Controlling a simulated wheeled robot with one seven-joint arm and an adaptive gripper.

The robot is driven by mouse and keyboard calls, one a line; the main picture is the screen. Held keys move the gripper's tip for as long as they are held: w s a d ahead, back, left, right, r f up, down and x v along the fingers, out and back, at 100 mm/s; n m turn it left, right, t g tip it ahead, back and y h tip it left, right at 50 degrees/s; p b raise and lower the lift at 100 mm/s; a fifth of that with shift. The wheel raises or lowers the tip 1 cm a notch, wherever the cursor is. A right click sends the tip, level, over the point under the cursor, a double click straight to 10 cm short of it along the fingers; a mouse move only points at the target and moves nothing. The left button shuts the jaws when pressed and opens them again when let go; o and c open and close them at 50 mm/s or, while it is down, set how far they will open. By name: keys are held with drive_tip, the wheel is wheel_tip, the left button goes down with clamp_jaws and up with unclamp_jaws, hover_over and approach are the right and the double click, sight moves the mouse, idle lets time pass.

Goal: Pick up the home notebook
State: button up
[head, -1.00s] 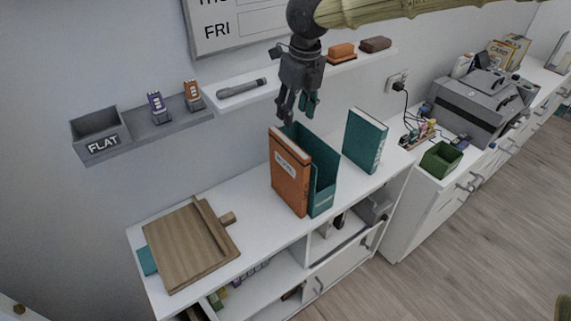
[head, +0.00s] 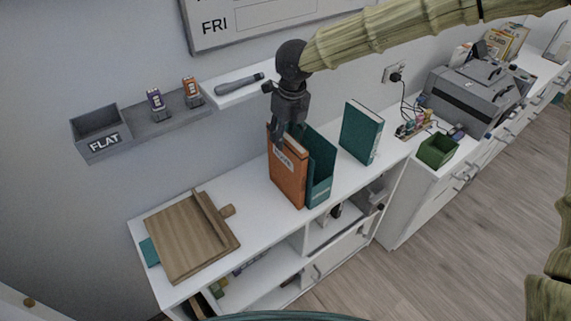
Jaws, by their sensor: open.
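An orange notebook (head: 288,180) stands upright on the white shelf desk, its label too small to read surely. It is in or against the left side of a teal holder (head: 320,172). A teal book (head: 361,133) stands upright to the right, apart from the holder. My gripper (head: 283,143) is open and points down at the top of the orange notebook. Its fingers overlap the notebook's upper edge in the picture; I cannot tell whether they touch it or straddle it. The fingers hide part of that top edge.
A wooden board (head: 185,245) lies at the desk's left end on something teal. A wall shelf (head: 240,92) holds a grey tool above the desk. A green box (head: 437,150) and a printer (head: 478,98) stand right. The desk top (head: 245,190) is clear left of the notebook.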

drive_tip(key=shift+d+f, duration=0.1)
drive_tip(key=shift+f, duration=0.05)
clamp_jaws()
idle(0.6)
